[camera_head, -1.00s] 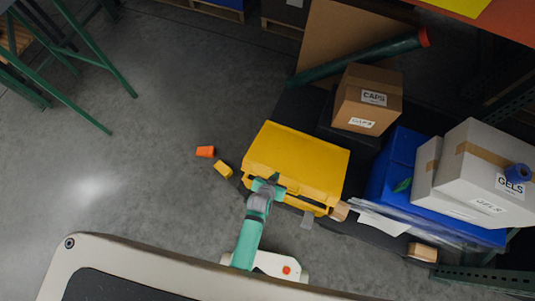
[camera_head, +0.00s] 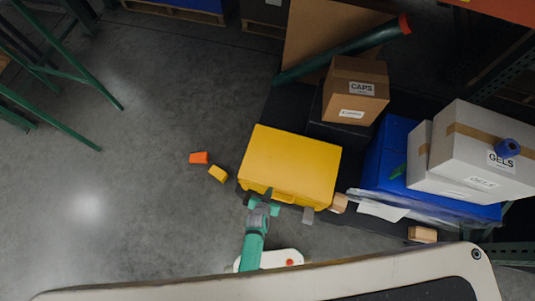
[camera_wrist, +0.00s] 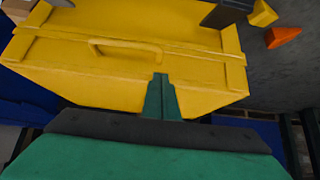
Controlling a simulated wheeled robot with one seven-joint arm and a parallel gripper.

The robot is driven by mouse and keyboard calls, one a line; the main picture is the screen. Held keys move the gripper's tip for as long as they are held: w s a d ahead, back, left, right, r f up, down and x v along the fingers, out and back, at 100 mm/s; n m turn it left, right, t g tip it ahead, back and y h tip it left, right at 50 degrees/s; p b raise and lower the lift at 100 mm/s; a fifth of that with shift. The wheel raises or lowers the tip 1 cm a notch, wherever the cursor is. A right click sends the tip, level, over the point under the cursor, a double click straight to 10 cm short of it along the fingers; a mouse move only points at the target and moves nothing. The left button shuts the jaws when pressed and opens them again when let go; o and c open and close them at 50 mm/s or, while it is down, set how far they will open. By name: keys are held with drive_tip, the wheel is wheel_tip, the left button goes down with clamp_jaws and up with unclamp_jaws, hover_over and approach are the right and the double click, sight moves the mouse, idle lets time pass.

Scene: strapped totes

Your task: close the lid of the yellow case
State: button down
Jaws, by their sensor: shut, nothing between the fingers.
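The yellow case (camera_head: 291,160) stands on the dark platform in the middle of the head view. Its lid lies down flat over the body, with no clear gap that I can make out. Its handle (camera_wrist: 125,45) is on the front side, and the front wall fills much of the wrist view. My gripper (camera_head: 266,196) is at the case's front edge, left of the handle in the head view. Its fingers (camera_wrist: 160,85) are shut and empty, in front of the front wall. I cannot tell whether they touch it.
An orange block (camera_head: 199,158) and a small yellow block (camera_head: 218,174) lie on the floor to the left. A brown carton (camera_head: 355,90), a blue tote (camera_head: 387,160) and a white carton (camera_head: 485,140) stand to the right.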

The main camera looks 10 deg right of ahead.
drive_tip(key=shift+f, duration=0.3)
drive_tip(key=shift+r, duration=0.6)
wheel_tip(320, 180, up, 3)
drive_tip(key=s+a+r, duration=0.3)
drive_tip(key=s+a, duration=0.1)
drive_tip(key=s, duration=0.4)
drive_tip(key=s+a+r+n+t, duration=0.1)
drive_tip(key=s+r, duration=0.1)
drive_tip(key=r, duration=0.4)
drive_tip(key=s+a+r+t, duration=0.1)
drive_tip(key=s+r+t, duration=0.15)
drive_tip(key=r, duration=0.35)
drive_tip(key=s+d+r+n+t+y, duration=0.1)
drive_tip(key=r+t, duration=0.1)
drive_tip(key=r, duration=1.1)
drive_tip(key=s+r+n+t+y, duration=0.2)
drive_tip(key=r, duration=1.2)
drive_tip(key=shift+d+r+n, duration=0.25)
drive_tip(key=shift+d+n, duration=0.05)
drive_tip(key=shift+d, duration=0.05)
drive_tip(key=shift+s+a, duration=0.1)
